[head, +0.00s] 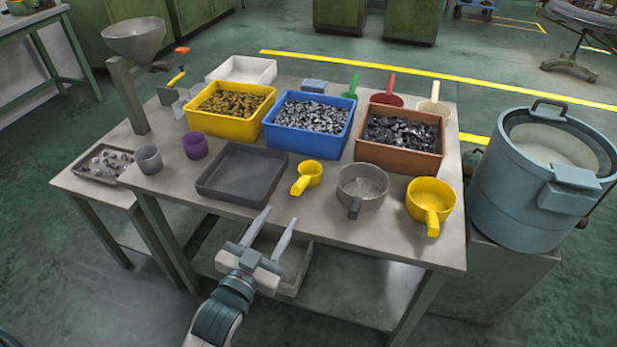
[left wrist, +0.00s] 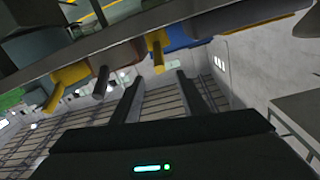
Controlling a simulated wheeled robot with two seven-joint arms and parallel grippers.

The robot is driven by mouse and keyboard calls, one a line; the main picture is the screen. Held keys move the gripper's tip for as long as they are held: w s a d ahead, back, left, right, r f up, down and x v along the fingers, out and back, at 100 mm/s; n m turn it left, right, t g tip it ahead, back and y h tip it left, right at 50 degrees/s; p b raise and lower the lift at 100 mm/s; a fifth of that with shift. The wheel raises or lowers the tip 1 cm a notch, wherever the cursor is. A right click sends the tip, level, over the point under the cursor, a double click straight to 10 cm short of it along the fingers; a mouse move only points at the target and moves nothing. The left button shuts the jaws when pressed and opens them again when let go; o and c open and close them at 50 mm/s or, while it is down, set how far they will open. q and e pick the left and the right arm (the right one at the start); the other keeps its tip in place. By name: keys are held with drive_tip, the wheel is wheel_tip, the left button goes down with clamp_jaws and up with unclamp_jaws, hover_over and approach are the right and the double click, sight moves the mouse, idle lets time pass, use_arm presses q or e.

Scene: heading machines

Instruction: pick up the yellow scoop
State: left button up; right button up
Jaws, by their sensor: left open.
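A small yellow scoop (head: 312,172) stands near the table's front edge, its short handle pointing front-left. A larger yellow scoop (head: 430,196) stands at the front right, its handle toward the edge. A grey scoop (head: 362,184) with a dark handle stands between them. My left gripper (head: 280,215) is open and empty, in front of the table edge, to the left of and nearer than the small yellow scoop. In the left wrist view, a yellow handle (left wrist: 157,52) shows beyond the open fingers (left wrist: 158,78), apart from them. My right gripper is not in view.
A dark empty tray (head: 245,175) lies left of the small scoop. Yellow (head: 225,128), blue (head: 308,142) and brown (head: 400,158) bins of parts stand behind. A large grey drum (head: 515,200) stands right of the table. Purple (head: 194,146) and grey (head: 148,160) cups stand left.

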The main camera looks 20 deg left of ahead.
use_arm(q)
approach(304, 181)
drive_tip(key=w+p, duration=0.1)
drive_tip(key=w, duration=0.2)
drive_tip(key=shift+w+a+r, duration=0.15)
drive_tip(key=shift+w, duration=0.35)
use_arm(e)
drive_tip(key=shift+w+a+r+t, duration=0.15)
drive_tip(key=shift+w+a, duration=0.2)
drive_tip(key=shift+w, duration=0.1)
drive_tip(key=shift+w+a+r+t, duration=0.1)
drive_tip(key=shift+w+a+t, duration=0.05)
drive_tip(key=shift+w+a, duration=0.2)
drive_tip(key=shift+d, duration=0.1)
